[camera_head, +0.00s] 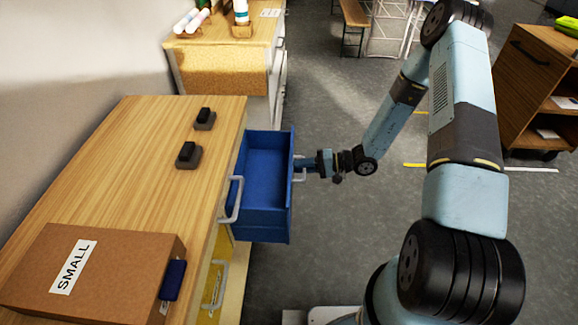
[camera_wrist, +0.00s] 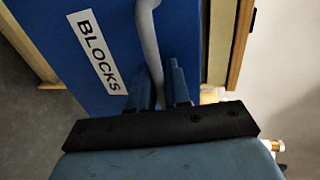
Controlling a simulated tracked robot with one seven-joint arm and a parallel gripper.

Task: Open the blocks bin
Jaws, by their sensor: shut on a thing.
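The blocks bin is a blue drawer (camera_head: 266,205) pulled out from the wooden cabinet. Its inside shows and looks empty. Its blue front with the white BLOCKS label (camera_wrist: 97,52) fills the upper part of the wrist view. A grey bar handle (camera_wrist: 148,35) is on that front. My gripper (camera_head: 307,163) is at the right of the drawer, shut on the handle. In the wrist view its two fingers (camera_wrist: 161,82) stand on either side of the bar. They partly hide the handle.
The cabinet's wooden top (camera_head: 125,165) holds two small black objects and a brown box (camera_head: 90,275) labelled SMALL. A second grey handle (camera_head: 235,200) is on the cabinet side. Below is a yellow front (camera_head: 213,290). Grey floor (camera_head: 345,235) lies open right of the drawer.

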